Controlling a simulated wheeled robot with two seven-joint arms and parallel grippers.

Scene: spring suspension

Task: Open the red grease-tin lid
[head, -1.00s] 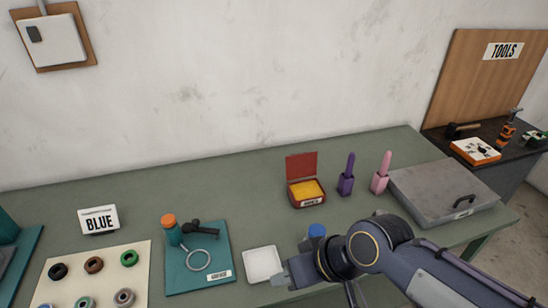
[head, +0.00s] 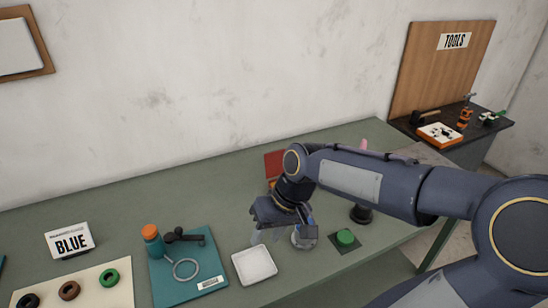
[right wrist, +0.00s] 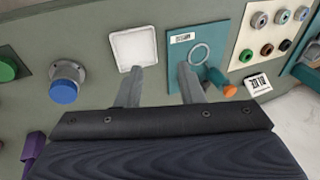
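The red grease tin's lid (head: 274,162) stands up, open, behind my right arm in the head view. The tin's body is almost all hidden by the arm, with only a sliver showing below the lid. My right gripper (head: 266,237) is in front of the tin, on the near side, beside the white square tray (head: 254,265). In the right wrist view its two fingers (right wrist: 158,82) are spread apart with nothing between them. The tin does not show in that view. My left gripper is not in view.
A blue knob (right wrist: 64,84) and a green button (head: 345,237) are near the gripper. A teal mat (head: 190,268) holds an orange-capped bottle (head: 152,240) and a ring. A board of colored rings (head: 85,290) lies left. The table's back left is clear.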

